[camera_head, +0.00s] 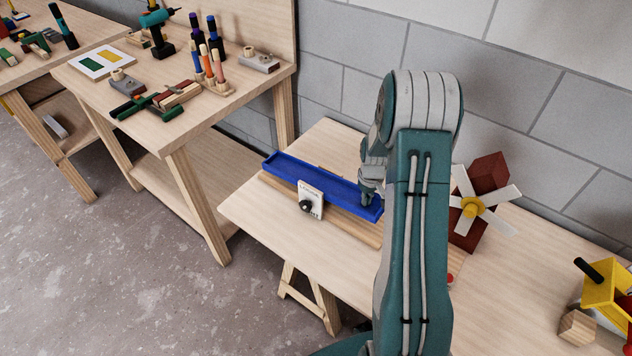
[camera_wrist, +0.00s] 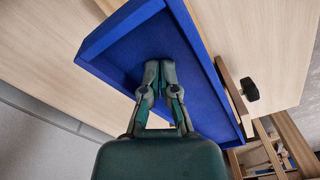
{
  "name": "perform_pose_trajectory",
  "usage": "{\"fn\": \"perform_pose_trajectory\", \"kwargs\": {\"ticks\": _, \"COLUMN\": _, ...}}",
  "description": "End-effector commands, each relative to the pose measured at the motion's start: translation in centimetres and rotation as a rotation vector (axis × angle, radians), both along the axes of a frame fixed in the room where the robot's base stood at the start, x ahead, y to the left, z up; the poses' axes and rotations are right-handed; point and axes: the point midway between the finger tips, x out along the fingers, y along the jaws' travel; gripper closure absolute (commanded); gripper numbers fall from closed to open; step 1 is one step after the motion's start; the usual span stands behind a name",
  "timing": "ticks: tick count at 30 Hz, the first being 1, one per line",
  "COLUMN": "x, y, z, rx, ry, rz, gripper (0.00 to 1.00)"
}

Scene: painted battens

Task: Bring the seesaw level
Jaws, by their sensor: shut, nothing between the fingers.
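The seesaw is a long blue tray-like beam (camera_head: 318,178) above a wooden base strip (camera_head: 350,222) on the workbench. A white plate (camera_head: 312,192) with a black knob (camera_head: 305,206) stands at its front middle. My gripper (camera_head: 368,198) is at the beam's right end, pointing down. In the wrist view my gripper (camera_wrist: 160,68) is shut and empty, its tips over the blue floor of the beam (camera_wrist: 128,48). I cannot tell whether the tips touch it. The beam's exact tilt is hard to judge; my arm hides part of its right end.
A dark red block with a white-bladed fan (camera_head: 471,207) stands right of my arm. A yellow object (camera_head: 604,285) and a wooden block (camera_head: 577,326) are farther right. Another bench (camera_head: 190,130) with tools stands at the left. The bench front left of the seesaw is clear.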

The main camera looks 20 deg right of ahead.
Motion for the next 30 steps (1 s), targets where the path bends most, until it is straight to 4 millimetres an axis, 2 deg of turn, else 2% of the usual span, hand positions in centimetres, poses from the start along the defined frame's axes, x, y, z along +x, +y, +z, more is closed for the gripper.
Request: {"fn": "perform_pose_trajectory", "kwargs": {"ticks": 30, "x": 0.0, "y": 0.0, "z": -1.8, "rx": 0.0, "ry": 0.0, "rz": 0.0, "gripper": 1.0}}
